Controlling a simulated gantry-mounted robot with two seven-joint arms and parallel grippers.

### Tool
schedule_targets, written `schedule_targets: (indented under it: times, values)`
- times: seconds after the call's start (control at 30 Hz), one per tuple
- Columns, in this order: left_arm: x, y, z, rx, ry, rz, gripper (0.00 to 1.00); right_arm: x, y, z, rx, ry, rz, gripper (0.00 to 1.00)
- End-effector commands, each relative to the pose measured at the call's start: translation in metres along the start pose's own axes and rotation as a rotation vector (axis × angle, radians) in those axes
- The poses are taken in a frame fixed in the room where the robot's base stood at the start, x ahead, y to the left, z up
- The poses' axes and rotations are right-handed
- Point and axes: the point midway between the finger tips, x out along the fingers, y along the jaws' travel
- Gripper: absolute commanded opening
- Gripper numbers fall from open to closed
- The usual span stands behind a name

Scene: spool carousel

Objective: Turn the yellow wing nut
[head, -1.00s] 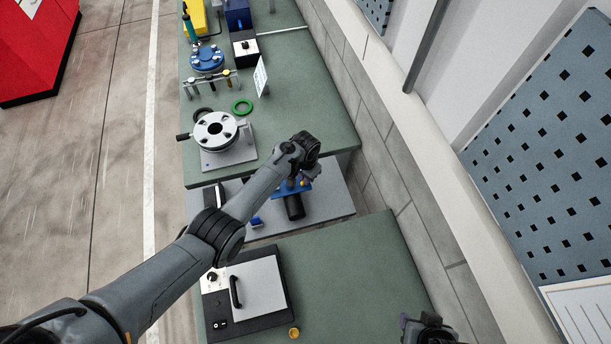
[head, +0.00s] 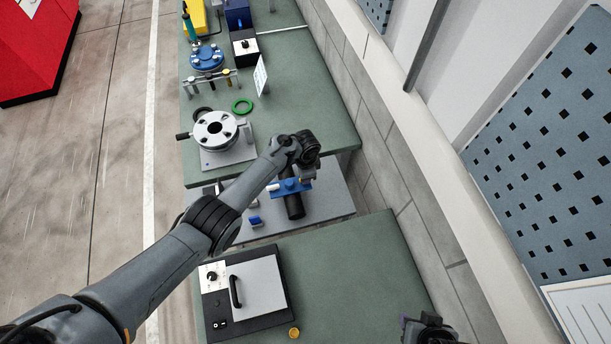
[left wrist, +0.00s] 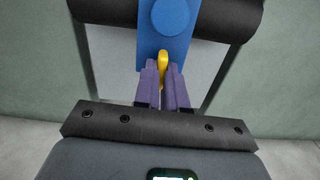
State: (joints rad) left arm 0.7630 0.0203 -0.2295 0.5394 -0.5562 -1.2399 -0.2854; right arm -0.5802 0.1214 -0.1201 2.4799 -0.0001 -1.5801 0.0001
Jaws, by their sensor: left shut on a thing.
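The yellow wing nut (left wrist: 163,60) stands in front of a blue bracket (left wrist: 166,20) in the left wrist view. The purple fingers of my left gripper (left wrist: 162,76) are closed on it, one on each side. In the head view the blue bracket (head: 289,187) sits across a black cylinder (head: 294,208) below my left wrist. There, my left fingers and the nut are too small or hidden to make out. My right gripper (head: 427,329) shows only in part at the bottom edge, and its jaws are unclear.
The black cylinder rests on a grey plate (head: 328,207) between two green benches. A black box with a handle (head: 246,290) and a yellow knob (head: 294,333) are on the near bench.

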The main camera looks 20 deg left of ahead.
Motion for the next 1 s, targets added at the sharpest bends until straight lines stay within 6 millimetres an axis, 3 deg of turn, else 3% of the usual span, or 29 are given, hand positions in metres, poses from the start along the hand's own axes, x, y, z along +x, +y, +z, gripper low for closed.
schedule_targets:
  times: [0.43,0.5,0.63,1.0]
  values:
    - [0.0006,0.0,0.0003,0.01,0.0,0.0,0.0,0.0002,0.0,0.0,0.0,0.0,0.0,0.43]
    - [0.0006,0.0,0.0003,0.009,0.0,0.0,0.18,0.0002,-0.0001,0.0,0.0,0.0,0.0,0.43]
    - [0.0005,0.0,0.0003,0.009,0.0,0.0,0.36,0.0002,-0.0001,-0.0001,0.001,0.0,0.0,0.43]
    - [-0.005,-0.0002,-0.0002,0.009,0.001,0.0,0.36,-0.0023,-0.0004,-0.001,0.002,0.001,-0.002,0.43]
